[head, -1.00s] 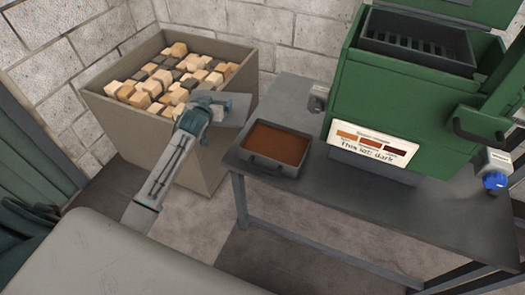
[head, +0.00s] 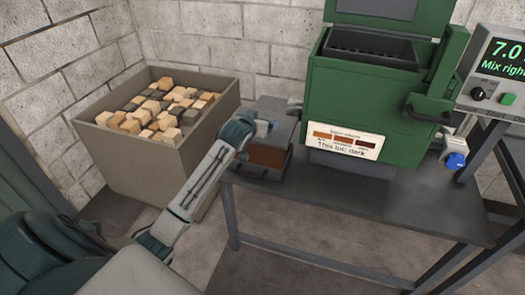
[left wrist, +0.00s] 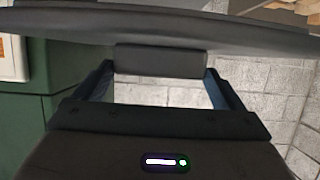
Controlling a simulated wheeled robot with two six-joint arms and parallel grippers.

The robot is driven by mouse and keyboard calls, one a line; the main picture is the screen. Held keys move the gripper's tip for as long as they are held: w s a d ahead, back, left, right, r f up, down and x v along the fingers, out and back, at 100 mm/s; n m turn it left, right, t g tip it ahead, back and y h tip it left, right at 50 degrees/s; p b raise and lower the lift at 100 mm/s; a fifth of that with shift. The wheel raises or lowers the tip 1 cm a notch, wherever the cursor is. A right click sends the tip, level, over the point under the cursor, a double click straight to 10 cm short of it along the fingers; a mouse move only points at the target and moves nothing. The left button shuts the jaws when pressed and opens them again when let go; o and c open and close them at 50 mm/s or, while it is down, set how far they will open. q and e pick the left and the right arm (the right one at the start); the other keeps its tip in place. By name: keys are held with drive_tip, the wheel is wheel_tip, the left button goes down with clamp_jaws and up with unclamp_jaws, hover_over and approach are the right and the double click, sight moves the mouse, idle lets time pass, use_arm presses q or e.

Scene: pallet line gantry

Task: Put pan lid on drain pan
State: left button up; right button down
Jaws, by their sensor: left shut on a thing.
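The drain pan (head: 266,173) is a dark rectangular tray with brown liquid in it, on the left end of the grey table. The pan lid (head: 278,110) is a flat grey plate. My left gripper (head: 262,128) is shut on its handle and holds it raised, overlapping the back part of the pan in the head view. The front of the pan and some liquid show below the lid. In the left wrist view the lid (left wrist: 160,33) spans the top, with its handle (left wrist: 160,61) between the fingers. I cannot tell the gap between lid and pan. My right gripper is not in view.
A green machine (head: 365,105) with a colour label stands right of the pan on the table (head: 370,200). A bin (head: 150,170) of wooden and dark blocks stands left of the table. A screen (head: 500,58) with buttons is at far right. The table front is clear.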

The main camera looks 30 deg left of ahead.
use_arm(q)
drive_tip(key=f, duration=0.5)
drive_tip(key=shift+w+a+f, duration=0.1)
drive_tip(key=shift+w+f, duration=0.1)
drive_tip(key=shift+f, duration=0.15)
wheel_tip(320, 180, down, 4)
drive_tip(key=shift+s+r, duration=0.1)
drive_tip(key=shift+r, duration=0.05)
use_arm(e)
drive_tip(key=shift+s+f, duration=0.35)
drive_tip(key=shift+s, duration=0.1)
use_arm(q)
drive_tip(key=shift+f, duration=0.5)
drive_tip(key=o, duration=0.8)
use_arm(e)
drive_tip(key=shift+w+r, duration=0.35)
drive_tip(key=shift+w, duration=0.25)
use_arm(q)
drive_tip(key=shift+r, duration=0.1)
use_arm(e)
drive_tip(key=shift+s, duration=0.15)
